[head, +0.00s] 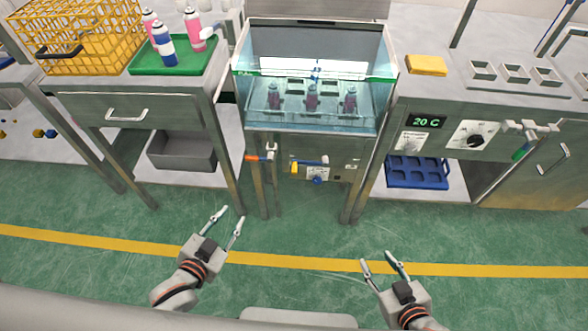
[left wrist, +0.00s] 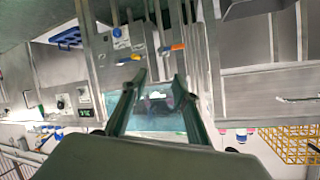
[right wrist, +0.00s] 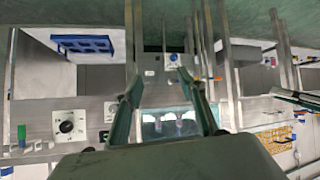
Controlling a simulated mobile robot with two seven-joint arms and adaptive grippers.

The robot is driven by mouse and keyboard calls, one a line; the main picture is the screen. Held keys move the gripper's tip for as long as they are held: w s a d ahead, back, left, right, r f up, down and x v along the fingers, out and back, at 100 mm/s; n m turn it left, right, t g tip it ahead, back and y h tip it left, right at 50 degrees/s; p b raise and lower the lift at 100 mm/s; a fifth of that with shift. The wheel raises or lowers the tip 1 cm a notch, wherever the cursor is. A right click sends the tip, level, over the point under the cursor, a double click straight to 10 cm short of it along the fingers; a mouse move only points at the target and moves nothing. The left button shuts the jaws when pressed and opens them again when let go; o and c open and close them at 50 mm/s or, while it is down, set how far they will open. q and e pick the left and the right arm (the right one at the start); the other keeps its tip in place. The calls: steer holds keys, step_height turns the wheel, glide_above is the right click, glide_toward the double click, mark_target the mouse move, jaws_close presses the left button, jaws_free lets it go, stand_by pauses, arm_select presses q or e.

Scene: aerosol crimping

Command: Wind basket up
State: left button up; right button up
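The glass-walled water bath (head: 315,75) stands in the middle of the head view. Several pink-bodied cans (head: 311,97) stand low in its water; the basket around them is hard to make out. On the bath's front, a crank with an orange grip (head: 258,157) is at the left. A yellow-handled lever (head: 312,162) sits right of it, above a blue knob (head: 317,180). My left gripper (head: 233,214) is open and empty, below and left of the crank, apart from it. My right gripper (head: 377,258) is open and empty, lower and to the right, touching nothing.
Left of the bath, a green tray (head: 180,69) holds several spray cans beside a yellow wire crate (head: 90,40). Right of it stands a bench with a 20 C display (head: 427,121) and a dial (head: 475,141). A blue rack (head: 417,172) lies beneath. The floor in front is clear.

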mark_target(295, 167)
arm_select(q)
steer(key=w+d+r+m+t+h+b, duration=0.1)
steer(key=w+d+r+m+h+b, duration=0.2)
steer(key=w+m, duration=0.4)
steer(key=w+d+m+t+h+b, duration=0.1)
steer(key=w+d+m+h+b, duration=0.3)
steer(key=w, duration=0.5)
steer(key=w+d+f+m+g+h+b, duration=0.1)
steer(key=w+d+f+m+g+b, duration=0.1)
steer(key=f+m+g, duration=0.1)
steer(key=w+d+f+m+g+h+b, duration=0.1)
steer(key=w+d+f+m+g+b, duration=0.2)
steer(key=f+m, duration=0.2)
steer(key=w+d+f+m+g+h+b, duration=0.2)
steer(key=w+d+f+m+g, duration=0.1)
steer(key=m, duration=0.3)
steer(key=shift+w+f+m, duration=0.2)
steer(key=shift+f+m, duration=0.1)
steer(key=shift+f, duration=0.35)
steer(key=shift+w+d+b, duration=0.25)
steer(key=shift+d+b, duration=0.1)
jaws_close()
arm_select(e)
steer(key=shift+t+y, duration=0.5)
steer(key=shift+y, duration=0.2)
steer(key=w+a+f, duration=0.1)
steer(key=a+f, duration=0.1)
steer(key=w+a+f, duration=0.1)
steer(key=a, duration=0.1)
steer(key=shift+w, duration=0.3)
